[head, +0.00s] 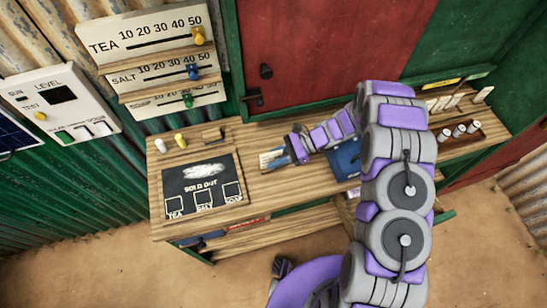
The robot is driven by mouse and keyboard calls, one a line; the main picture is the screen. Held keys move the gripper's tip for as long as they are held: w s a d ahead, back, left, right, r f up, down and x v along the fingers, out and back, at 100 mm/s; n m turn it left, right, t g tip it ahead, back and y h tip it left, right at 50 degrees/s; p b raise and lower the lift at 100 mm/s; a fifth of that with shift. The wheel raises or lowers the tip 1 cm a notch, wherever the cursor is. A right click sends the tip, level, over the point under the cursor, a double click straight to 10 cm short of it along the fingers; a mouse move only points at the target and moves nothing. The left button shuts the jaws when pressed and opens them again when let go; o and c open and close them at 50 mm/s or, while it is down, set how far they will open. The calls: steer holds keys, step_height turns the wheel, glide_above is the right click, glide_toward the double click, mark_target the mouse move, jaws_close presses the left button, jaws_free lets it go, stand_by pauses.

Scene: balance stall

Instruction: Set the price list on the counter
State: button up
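Three wall boards form a price display: TEA (103,47) with a yellow knob (198,37), SALT (124,79) with a blue knob (193,73), and a lower one (140,103) with a green knob (187,100). Each knob sits at the right end, near the high numbers. A black slate (203,184) marked SOLD OUT lies on the wooden counter (258,205), with boxes for TEA, SALT and a third item. My gripper (284,157) is low over the counter, right of the slate, beside a small pale-and-blue card (270,159). Its fingers are too small to read.
A blue box (346,160) is partly hidden by my arm. A tray of small cylinders (459,134) stands at right. A panel marked LEVEL (62,100) hangs at left.

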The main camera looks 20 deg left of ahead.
steer(key=shift+o, duration=0.5)
steer(key=shift+d+r, duration=0.15)
steer(key=shift+d, duration=0.4)
steer(key=shift+w+r, duration=0.1)
steer(key=shift+w, duration=0.1)
steer(key=p+v, duration=0.1)
steer(key=v, duration=0.6)
steer(key=shift+s+d, duration=0.15)
steer(key=shift+a, duration=0.3)
steer(key=shift+r, duration=0.3)
steer(key=s+d+r+n+t+h, duration=0.1)
steer(key=s+d+r+n+h, duration=0.1)
steer(key=s+d+r, duration=0.3)
steer(key=s+d+r+n+h, duration=0.1)
steer(key=s+r+n+h, duration=0.15)
steer(key=r, duration=0.45)
steer(key=s+d+r+n+t+h, duration=0.1)
steer(key=s+d+r+n+h, duration=0.1)
steer(key=s+d+r, duration=0.3)
steer(key=s+d+r+n+t+h, duration=0.1)
steer(key=s+d+r, duration=0.3)
steer(key=s, duration=0.5)
steer(key=s+d+r+n+t+h, duration=0.2)
steer(key=s+d+r+n+h, duration=0.2)
steer(key=s, duration=0.5)
steer(key=shift+d, duration=0.85)
steer(key=shift+w, duration=0.1)
